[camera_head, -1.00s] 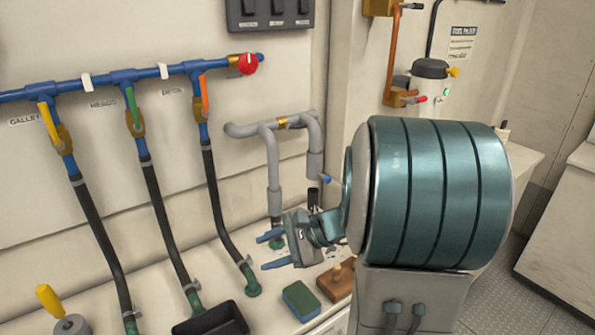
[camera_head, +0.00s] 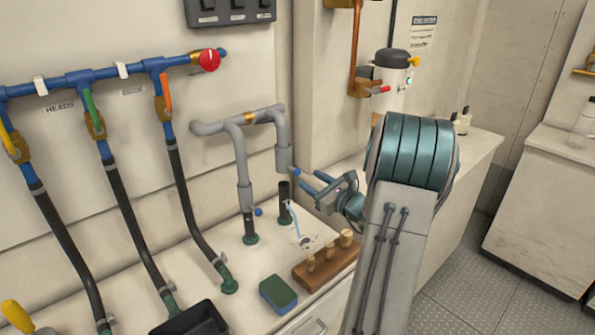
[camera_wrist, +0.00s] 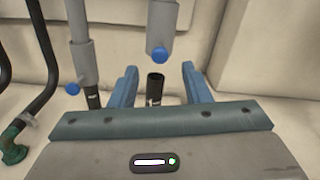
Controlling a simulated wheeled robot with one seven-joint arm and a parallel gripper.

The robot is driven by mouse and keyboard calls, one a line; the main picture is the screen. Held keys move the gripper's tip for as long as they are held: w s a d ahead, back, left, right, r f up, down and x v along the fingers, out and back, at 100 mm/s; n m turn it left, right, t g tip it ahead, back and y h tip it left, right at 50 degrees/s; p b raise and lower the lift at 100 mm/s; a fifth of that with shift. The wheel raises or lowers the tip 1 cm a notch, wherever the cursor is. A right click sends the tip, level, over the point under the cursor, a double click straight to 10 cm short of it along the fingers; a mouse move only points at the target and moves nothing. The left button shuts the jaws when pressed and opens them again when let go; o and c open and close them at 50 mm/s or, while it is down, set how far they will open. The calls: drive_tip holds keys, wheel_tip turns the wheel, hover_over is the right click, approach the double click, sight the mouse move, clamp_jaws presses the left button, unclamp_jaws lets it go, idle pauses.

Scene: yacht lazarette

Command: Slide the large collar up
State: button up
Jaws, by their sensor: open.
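Two grey collars hang on the two legs of a grey U-shaped pipe. The right collar (camera_head: 283,159) looks the wider; it has a blue knob and sits above an open black pipe stub (camera_head: 284,192), with a gap between. The left collar (camera_head: 245,198), also with a blue knob, sits lower, around or against its black stub. My gripper (camera_head: 310,181) is open and empty, just right of the right collar and its stub. In the wrist view, the right collar (camera_wrist: 162,28) and the stub's open top (camera_wrist: 156,82) appear between the fingers (camera_wrist: 160,68), beyond them.
On the counter below are a wooden block with pegs (camera_head: 325,262), a green sponge (camera_head: 278,293) and a black tray (camera_head: 190,320). Black hoses (camera_head: 190,205) run down on the left. A white-and-black cylinder unit (camera_head: 392,75) stands behind my arm.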

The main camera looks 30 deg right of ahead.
sight(299, 173)
drive_tip(key=w, duration=0.4)
drive_tip(key=w+a, duration=0.1)
drive_tip(key=w, duration=0.2)
drive_tip(key=shift+p, duration=0.3)
